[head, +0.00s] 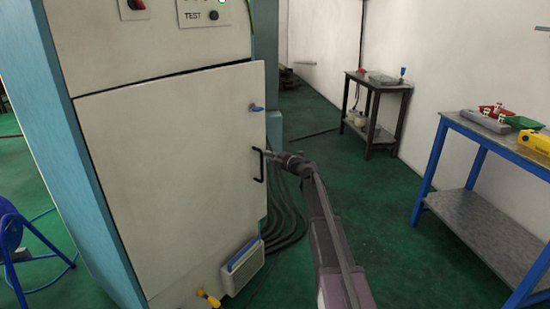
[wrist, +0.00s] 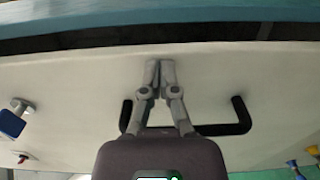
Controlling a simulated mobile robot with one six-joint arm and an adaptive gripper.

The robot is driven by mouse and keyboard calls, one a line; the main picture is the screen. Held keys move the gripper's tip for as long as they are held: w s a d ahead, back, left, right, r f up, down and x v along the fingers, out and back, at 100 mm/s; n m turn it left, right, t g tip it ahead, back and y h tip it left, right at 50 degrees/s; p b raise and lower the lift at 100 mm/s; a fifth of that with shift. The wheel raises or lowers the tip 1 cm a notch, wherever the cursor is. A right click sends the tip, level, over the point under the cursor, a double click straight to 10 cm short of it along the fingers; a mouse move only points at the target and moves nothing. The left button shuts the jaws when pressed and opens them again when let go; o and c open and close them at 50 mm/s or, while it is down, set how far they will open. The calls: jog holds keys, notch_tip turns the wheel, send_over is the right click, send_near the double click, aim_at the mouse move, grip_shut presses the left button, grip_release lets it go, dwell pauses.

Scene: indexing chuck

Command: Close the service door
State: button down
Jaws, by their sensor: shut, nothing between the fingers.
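The service door (head: 170,170) is a large off-white panel on the front of the machine cabinet. Its right edge stands a little past the panel above, so it looks slightly ajar. A black bar handle (head: 258,166) is near that edge, with a blue latch knob (head: 256,108) above it. My gripper (head: 268,155) is at the handle, coming from the right. In the wrist view my gripper (wrist: 160,65) is shut and empty, its fingers crossing over the handle (wrist: 215,130) to the door face (wrist: 80,80). Whether the tips touch the door is unclear.
A dark strip (wrist: 60,42) lies between the door's edge and a teal part (wrist: 100,27) in the wrist view. Hoses (head: 285,215) hang right of the door. A dark table (head: 375,90) and a blue workbench (head: 490,135) stand right. Green floor between is clear.

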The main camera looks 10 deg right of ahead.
jog(key=shift+w, duration=0.1)
dwell(0.3)
jog(key=w+a+n+g+y, duration=0.1)
jog(key=w+a+y, duration=0.1)
jog(key=w+a, duration=0.3)
jog(key=shift+w+a+r+n+g, duration=0.25)
jog(key=shift+w+r+n+g, duration=0.1)
jog(key=shift+w, duration=0.5)
jog(key=shift+d, duration=0.1)
jog(key=s+v, duration=0.1)
jog(key=v, duration=1.5)
jog(key=shift+a, duration=0.45)
jog(key=shift+w+r, duration=0.1)
